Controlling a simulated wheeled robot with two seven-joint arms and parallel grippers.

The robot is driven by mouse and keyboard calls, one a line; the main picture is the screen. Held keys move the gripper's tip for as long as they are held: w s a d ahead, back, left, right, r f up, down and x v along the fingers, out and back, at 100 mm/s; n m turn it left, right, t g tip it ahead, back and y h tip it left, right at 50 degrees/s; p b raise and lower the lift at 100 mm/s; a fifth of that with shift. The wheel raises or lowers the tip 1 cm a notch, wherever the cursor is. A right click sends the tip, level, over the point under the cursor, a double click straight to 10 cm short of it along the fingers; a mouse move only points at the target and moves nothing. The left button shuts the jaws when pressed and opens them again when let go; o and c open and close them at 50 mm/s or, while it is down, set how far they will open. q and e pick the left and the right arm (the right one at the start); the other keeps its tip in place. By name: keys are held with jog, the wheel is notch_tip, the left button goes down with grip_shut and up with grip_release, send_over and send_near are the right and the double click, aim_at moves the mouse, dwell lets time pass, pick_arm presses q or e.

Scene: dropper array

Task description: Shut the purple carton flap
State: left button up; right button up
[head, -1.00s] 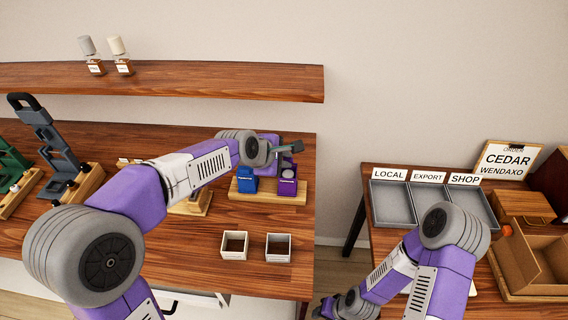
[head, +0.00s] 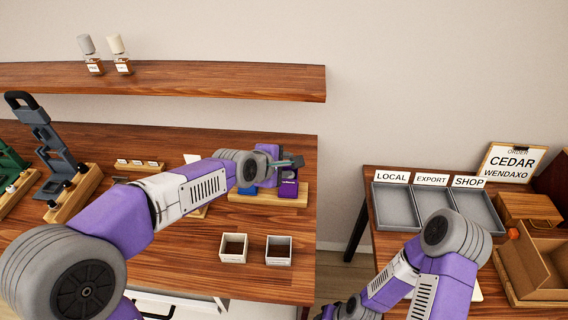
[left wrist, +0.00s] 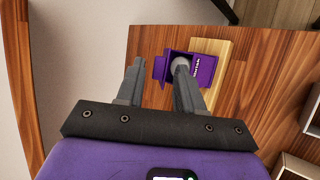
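The purple carton (head: 288,193) stands upright on a wooden block (head: 300,201) at the right end of the bench. In the left wrist view the purple carton (left wrist: 205,69) is open at the top, with a round grey cap inside. Its flap (left wrist: 160,69) sticks out to the left of the opening and shows between my fingers. My left gripper (head: 296,163) is just above the carton. Its fingers (left wrist: 157,68) are apart with nothing clamped; one overlaps the carton's opening in view. Contact cannot be told. My right gripper is not visible; only its arm shows.
A blue carton (head: 241,191) stands left of the purple one, mostly hidden by my arm. Two small open boxes (head: 233,247) (head: 278,249) sit in front. Grey trays (head: 397,207) and a brown box (head: 541,262) are on the right table. A shelf (head: 200,78) runs above.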

pick_arm(q)
jog(key=p+v, duration=0.3)
jog(key=v, duration=0.4)
jog(key=shift+s+r, duration=0.15)
jog(key=shift+a, duration=0.1)
dwell(0.3)
